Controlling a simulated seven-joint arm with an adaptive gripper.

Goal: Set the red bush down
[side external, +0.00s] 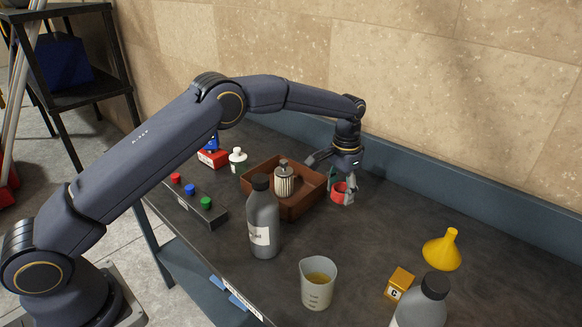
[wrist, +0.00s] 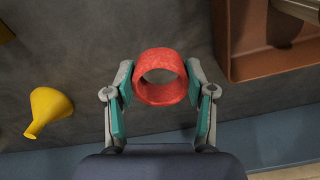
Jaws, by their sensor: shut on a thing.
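The red bush (wrist: 160,62) is a short, thick red ring with an open middle. My gripper (wrist: 160,82) is shut on it, with a teal pad on each side. In the side external view the red bush (side external: 339,196) shows between the fingers of my gripper (side external: 343,186), just right of the brown tray. It is low over the dark bench top; I cannot tell whether it touches the bench.
The brown tray (side external: 315,196) holds a ribbed metal part (side external: 284,180). A grey bottle (side external: 263,222), a beaker (side external: 318,284), a yellow block (side external: 399,283), another grey bottle (side external: 422,305) and a yellow funnel (side external: 442,250) stand around. The bench right of my gripper is clear.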

